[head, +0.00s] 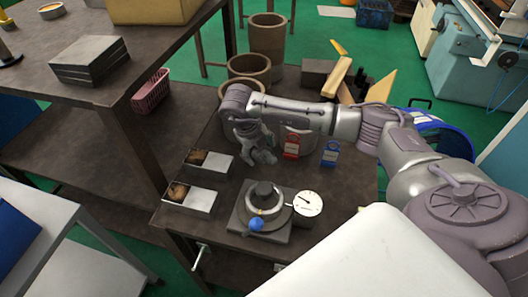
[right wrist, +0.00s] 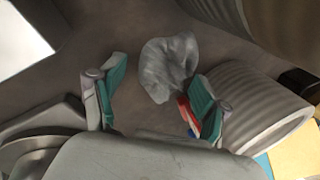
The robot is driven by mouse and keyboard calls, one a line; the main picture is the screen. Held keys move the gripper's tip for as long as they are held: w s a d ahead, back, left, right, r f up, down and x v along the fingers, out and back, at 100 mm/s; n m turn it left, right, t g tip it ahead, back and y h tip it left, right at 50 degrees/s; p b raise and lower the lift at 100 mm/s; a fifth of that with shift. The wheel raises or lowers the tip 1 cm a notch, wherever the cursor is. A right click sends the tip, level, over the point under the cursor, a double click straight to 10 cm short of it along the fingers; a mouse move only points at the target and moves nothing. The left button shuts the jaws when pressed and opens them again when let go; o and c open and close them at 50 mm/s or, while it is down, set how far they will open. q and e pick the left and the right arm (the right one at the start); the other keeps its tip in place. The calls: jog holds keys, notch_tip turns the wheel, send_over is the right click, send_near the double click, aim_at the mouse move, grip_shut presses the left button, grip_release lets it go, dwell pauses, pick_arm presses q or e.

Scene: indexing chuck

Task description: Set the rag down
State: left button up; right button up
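A crumpled grey rag (right wrist: 168,68) lies on the dark tabletop in the right wrist view, just beyond my fingertips and closer to the finger on the right. My right gripper (right wrist: 155,98) has its two teal-padded fingers spread wide, with nothing clamped between them. In the head view, my right gripper (head: 258,148) hangs low over the back part of the small dark table (head: 345,190). In that view I cannot clearly separate the rag from the grey fingers. My left gripper is not in view.
A chuck (head: 264,200) on a square plate with a blue knob, and a dial gauge (head: 308,203), stand at the table's front. Two open boxes (head: 222,166) are on the left. A red padlock (head: 291,150) and a blue padlock (head: 330,153) stand right of my gripper. A ribbed cylinder (right wrist: 258,105) is close beside it.

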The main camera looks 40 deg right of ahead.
jog(key=c, duration=1.2)
jog(key=shift+r, duration=0.15)
